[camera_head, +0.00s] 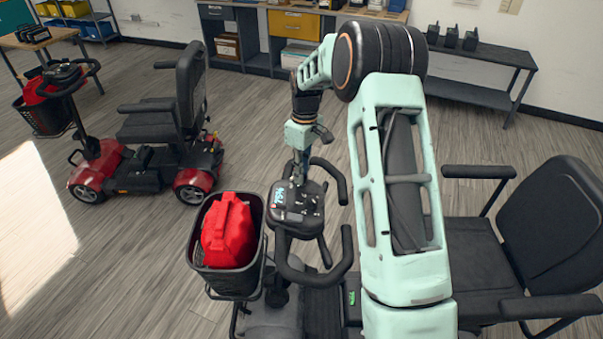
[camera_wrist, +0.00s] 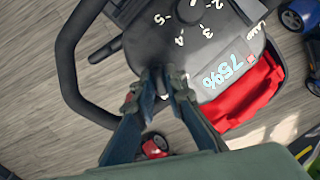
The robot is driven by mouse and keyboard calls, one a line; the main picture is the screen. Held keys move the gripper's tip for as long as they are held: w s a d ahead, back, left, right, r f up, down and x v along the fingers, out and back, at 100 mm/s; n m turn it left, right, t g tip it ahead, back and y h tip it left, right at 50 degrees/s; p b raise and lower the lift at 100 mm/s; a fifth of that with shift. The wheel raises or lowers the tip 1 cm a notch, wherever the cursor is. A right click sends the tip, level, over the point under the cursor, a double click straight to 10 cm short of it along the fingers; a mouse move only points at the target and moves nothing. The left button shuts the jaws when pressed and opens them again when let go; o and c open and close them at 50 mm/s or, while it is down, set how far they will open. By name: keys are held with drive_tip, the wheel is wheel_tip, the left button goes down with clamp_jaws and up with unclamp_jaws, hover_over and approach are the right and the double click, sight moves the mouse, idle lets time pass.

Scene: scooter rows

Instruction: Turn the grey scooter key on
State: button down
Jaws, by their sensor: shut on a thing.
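The near scooter's dark console (camera_head: 313,196) stands among its black looped handlebars, below the end of my arm. Its cyan display reads 75% in the wrist view, where the console (camera_wrist: 205,45) also carries a dial with white numbers. My gripper (camera_head: 300,176) points down at the console's far edge. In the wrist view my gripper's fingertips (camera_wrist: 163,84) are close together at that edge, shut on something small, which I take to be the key. The key itself is mostly hidden between the fingers, and its turn angle cannot be made out.
A handlebar loop (camera_wrist: 68,75) runs close beside my gripper. The near scooter's seat (camera_head: 470,265) is at right. A red scooter (camera_head: 140,165) stands back left, with open floor between.

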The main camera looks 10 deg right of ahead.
idle(0.3)
drive_tip(key=c, duration=2)
unclamp_jaws()
drive_tip(key=shift+o, duration=0.2)
wheel_tip(320, 180, up, 12)
drive_tip(key=shift+w+d, duration=0.35)
